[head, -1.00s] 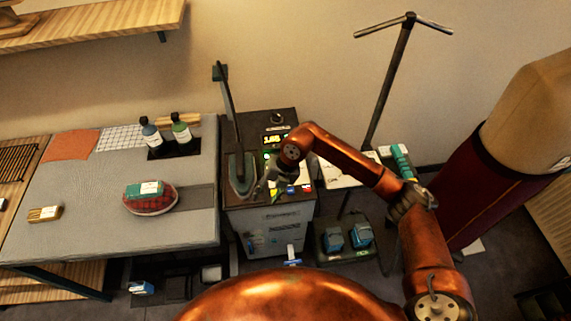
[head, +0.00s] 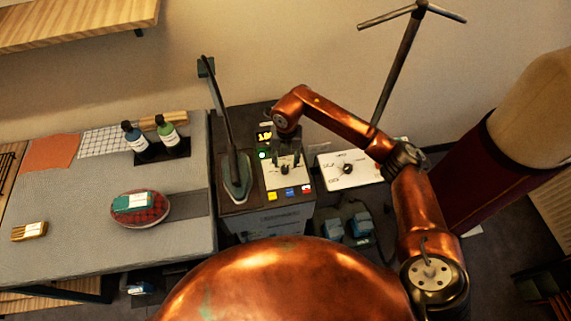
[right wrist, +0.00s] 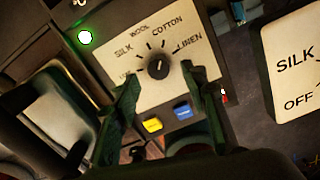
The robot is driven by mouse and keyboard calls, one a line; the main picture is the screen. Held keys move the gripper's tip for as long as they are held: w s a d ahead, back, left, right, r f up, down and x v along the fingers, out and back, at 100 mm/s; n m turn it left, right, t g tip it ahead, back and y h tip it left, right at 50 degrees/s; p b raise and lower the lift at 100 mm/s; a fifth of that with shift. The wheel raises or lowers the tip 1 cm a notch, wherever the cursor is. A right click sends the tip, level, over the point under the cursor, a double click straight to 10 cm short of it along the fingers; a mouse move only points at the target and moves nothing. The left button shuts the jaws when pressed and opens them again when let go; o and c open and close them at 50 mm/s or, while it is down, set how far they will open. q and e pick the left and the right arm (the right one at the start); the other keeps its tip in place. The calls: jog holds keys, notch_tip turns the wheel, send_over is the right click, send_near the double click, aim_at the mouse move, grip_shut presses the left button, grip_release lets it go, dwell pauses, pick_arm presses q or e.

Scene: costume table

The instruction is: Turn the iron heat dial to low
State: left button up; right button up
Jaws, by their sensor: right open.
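The iron heat dial (right wrist: 159,68) is a round black knob on a pale panel (right wrist: 137,50) marked silk, wool, cotton and linen. A pale mark shows on its upper part, roughly toward wool and cotton. One more label at lower left is partly hidden by a finger. My right gripper (head: 287,163) is open over this panel in the head view. In the right wrist view its two dark green fingers stand apart, below and to either side of the knob, without gripping it. My left gripper is not in view.
The iron (head: 237,180) stands left of the panel. Yellow and blue buttons (right wrist: 182,111) sit below the dial. A second white panel (head: 352,178) with its own black knob (head: 348,168) lies to the right. The ironing table (head: 60,225) is at left.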

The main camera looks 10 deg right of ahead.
aim_at(285, 167)
jog(key=f, duration=0.2)
jog(key=shift+w+a+f, duration=0.1)
jog(key=shift+a+f, duration=0.1)
jog(key=shift+f, duration=0.8)
jog(key=shift+c, duration=1.2)
jog(key=c, duration=0.5)
grip_shut()
